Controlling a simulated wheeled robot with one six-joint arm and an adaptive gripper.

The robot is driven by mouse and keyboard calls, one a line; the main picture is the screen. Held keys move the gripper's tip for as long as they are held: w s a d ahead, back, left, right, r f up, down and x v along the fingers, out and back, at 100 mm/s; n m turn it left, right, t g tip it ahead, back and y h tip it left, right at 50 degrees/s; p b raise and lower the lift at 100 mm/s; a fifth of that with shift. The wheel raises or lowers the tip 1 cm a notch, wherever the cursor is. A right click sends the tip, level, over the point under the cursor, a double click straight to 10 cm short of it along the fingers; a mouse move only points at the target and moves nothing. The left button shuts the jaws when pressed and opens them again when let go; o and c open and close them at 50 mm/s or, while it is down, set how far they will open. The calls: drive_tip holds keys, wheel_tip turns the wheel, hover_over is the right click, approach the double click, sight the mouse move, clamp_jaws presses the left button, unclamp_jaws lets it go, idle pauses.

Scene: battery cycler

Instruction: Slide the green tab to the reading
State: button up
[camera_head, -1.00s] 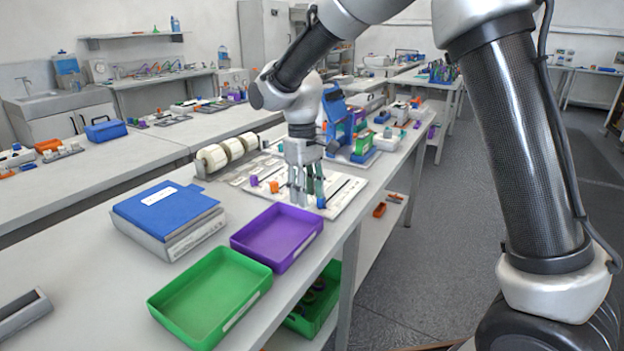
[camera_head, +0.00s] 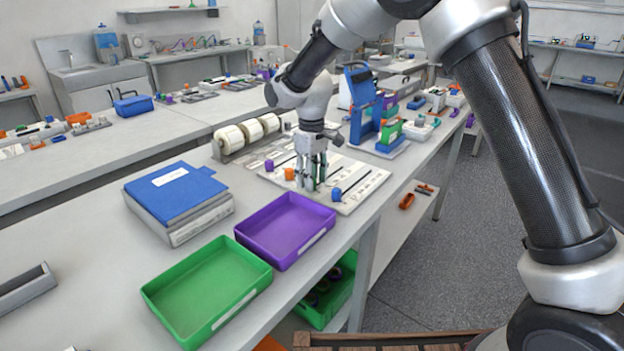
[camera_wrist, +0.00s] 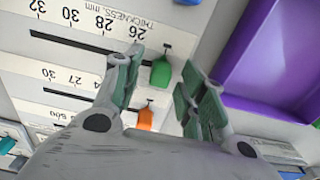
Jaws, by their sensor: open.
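The green tab (camera_wrist: 160,72) sits at the right end of a dark slot on a pale scale board (camera_head: 362,188). In the wrist view its pointer is just past the 26 of the "THICKNESS, mm" scale (camera_wrist: 100,22), which reads upside down and runs to 32 leftward. My gripper (camera_wrist: 160,66) is open, with one finger on each side of the green tab; contact cannot be told. In the head view my gripper (camera_head: 312,183) is low over the board and its fingers hide the green tab.
An orange tab (camera_wrist: 146,118) sits on the neighbouring scale, and a blue tab (camera_head: 336,194) on the other side. White rolls (camera_head: 250,130) stand behind the board.

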sight(341, 168)
drive_tip(key=shift+f, duration=0.45)
clamp_jaws()
drive_tip(key=w+d, duration=0.3)
drive_tip(key=w, duration=0.1)
drive_tip(key=w+d, duration=0.6)
drive_tip(key=w, duration=0.1)
drive_tip(key=shift+w, duration=0.35)
drive_tip(key=shift+r, duration=0.1)
unclamp_jaws()
drive_tip(key=shift+d, duration=0.1)
wheel_tip(341, 168, up, 12)
